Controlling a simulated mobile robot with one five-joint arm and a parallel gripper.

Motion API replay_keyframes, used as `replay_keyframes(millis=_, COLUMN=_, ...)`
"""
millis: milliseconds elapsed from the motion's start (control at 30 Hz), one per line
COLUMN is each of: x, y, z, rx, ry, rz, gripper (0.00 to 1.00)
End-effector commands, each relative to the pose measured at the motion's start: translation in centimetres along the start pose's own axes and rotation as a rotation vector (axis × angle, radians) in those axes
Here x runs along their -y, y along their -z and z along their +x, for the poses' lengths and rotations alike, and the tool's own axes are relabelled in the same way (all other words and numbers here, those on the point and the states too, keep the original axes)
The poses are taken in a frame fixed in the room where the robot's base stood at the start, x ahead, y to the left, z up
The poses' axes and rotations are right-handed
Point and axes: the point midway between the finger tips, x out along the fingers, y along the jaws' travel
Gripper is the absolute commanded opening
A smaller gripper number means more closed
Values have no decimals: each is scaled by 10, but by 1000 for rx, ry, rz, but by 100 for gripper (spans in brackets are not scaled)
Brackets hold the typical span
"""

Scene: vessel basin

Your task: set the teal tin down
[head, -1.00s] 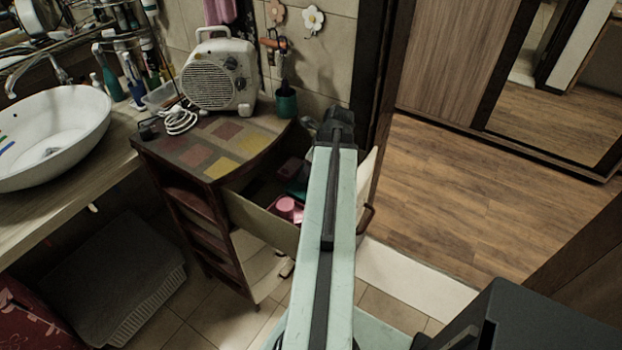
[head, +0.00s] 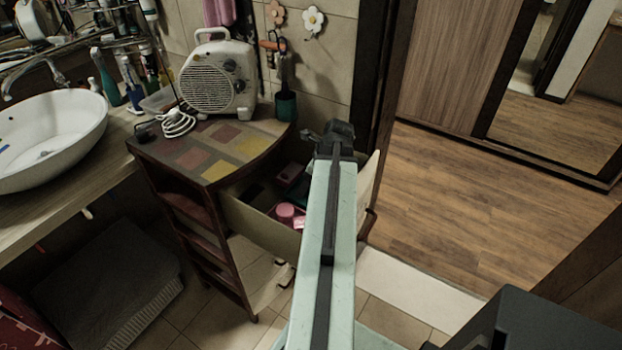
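My gripper (head: 322,141) is at the far end of my pale green arm, above the right part of an open drawer (head: 262,228). My arm hides much of it, and I cannot see whether the fingers are open or hold anything. A dark teal shape (head: 298,193) shows inside the drawer, left of my arm and below the gripper in the picture. It is partly hidden, and I cannot tell if it is the teal tin. A dark teal cup (head: 286,106) with a brush in it stands at the back right of the cabinet top (head: 205,150).
A pink container (head: 287,213) lies in the drawer. A white fan heater (head: 217,80) and its coiled cord (head: 177,122) occupy the cabinet's back. A white basin (head: 50,135) stands on the left counter. The front cabinet top is clear. A door frame (head: 382,95) rises right of the gripper.

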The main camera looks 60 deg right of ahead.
Motion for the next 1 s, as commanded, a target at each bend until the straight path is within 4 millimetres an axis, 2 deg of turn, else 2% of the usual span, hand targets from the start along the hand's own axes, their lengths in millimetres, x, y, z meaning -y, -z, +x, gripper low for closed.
replay_keyframes(millis=167, x=0, y=-3, z=-16, rx=0, ry=0, rz=0, gripper=69)
replay_keyframes(millis=267, x=0, y=-4, z=-34, rx=0, ry=0, rz=1, gripper=69)
replay_keyframes(millis=500, x=-1, y=-6, z=-92, rx=0, ry=0, rz=1, gripper=69)
replay_keyframes(millis=633, x=0, y=-5, z=-117, rx=0, ry=0, rz=0, gripper=69)
replay_keyframes(millis=767, x=0, y=-3, z=-125, rx=0, ry=0, rz=-1, gripper=69)
replay_keyframes(millis=1000, x=0, y=-2, z=-122, rx=0, ry=-1, rz=-1, gripper=69)
